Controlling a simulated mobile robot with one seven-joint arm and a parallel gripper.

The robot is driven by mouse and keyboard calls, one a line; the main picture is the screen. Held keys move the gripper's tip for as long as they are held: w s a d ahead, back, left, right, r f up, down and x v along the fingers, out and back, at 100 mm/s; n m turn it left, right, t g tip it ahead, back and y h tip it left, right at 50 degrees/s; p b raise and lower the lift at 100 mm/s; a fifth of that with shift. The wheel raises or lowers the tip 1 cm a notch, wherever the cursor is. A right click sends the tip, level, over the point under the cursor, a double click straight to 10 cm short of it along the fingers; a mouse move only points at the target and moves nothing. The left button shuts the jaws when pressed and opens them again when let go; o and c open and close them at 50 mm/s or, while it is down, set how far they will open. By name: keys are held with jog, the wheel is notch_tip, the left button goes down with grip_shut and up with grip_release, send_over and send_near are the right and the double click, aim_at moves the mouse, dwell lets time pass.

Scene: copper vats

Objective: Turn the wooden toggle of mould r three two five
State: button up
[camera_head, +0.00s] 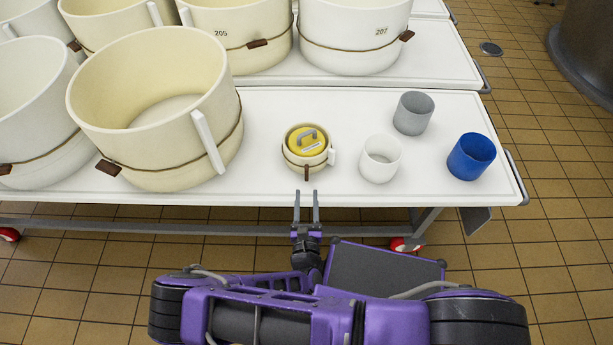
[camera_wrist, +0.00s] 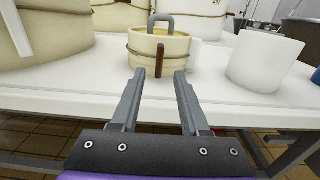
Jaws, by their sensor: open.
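A small cream mould (camera_head: 290,158) with a yellow lid (camera_head: 296,141) and grey handle stands near the table's front edge. No number is readable on it. A cord runs round its wall, and a brown wooden toggle (camera_head: 306,172) hangs upright on its front. In the wrist view the toggle (camera_wrist: 159,60) shows clearly between and beyond the fingers. My gripper (camera_head: 306,194) is open and empty, just in front of the table edge, pointing at the toggle. In the wrist view, no finger of my gripper (camera_wrist: 159,76) visibly touches it.
A white cup (camera_head: 380,159), a grey cup (camera_head: 414,113) and a blue cup (camera_head: 471,156) stand to the right. A large cream mould (camera_head: 150,100) stands to the left. More large moulds, some marked 205 and 207, stand behind. The white table (camera_head: 260,190) is bare around the small mould.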

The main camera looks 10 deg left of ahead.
aim_at(307, 176)
jog(key=x, duration=0.7)
jog(key=shift+w+b, duration=0.25)
jog(key=shift+b, duration=0.15)
grip_shut()
